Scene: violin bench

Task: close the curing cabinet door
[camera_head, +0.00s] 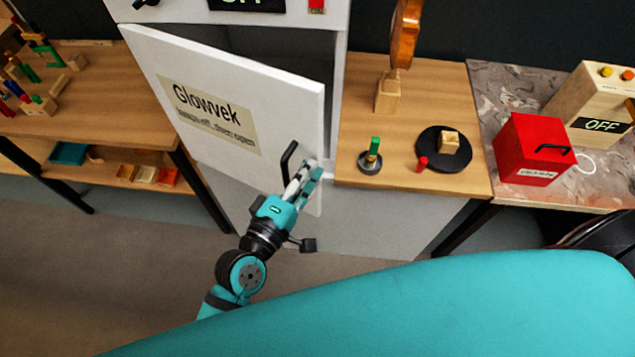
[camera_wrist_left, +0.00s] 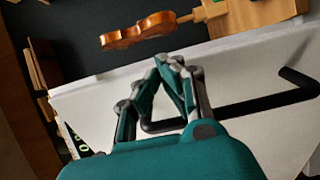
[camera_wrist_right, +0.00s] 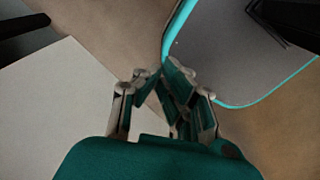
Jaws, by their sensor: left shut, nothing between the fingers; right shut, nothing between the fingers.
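The curing cabinet door (camera_head: 285,110) is a white panel with a beige "Glowvek" label (camera_head: 208,115). It stands partly open, and a dark gap shows between it and the white cabinet (camera_head: 335,60). Its black bar handle (camera_head: 288,158) is near the lower right edge. My left gripper (camera_head: 314,170) is shut and empty, in front of the door just right of the handle. In the left wrist view the handle (camera_wrist_left: 255,107) runs behind the shut fingers (camera_wrist_left: 170,62); I cannot tell if they touch. My right gripper (camera_wrist_right: 165,75) is shut and empty over the floor.
Right of the cabinet, a wooden bench (camera_head: 440,95) holds a violin (camera_head: 405,30), a black disc (camera_head: 432,160) and small pegs. A red box (camera_head: 535,148) stands farther right. A left bench (camera_head: 90,110) holds small parts. The floor (camera_head: 120,260) in front is clear.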

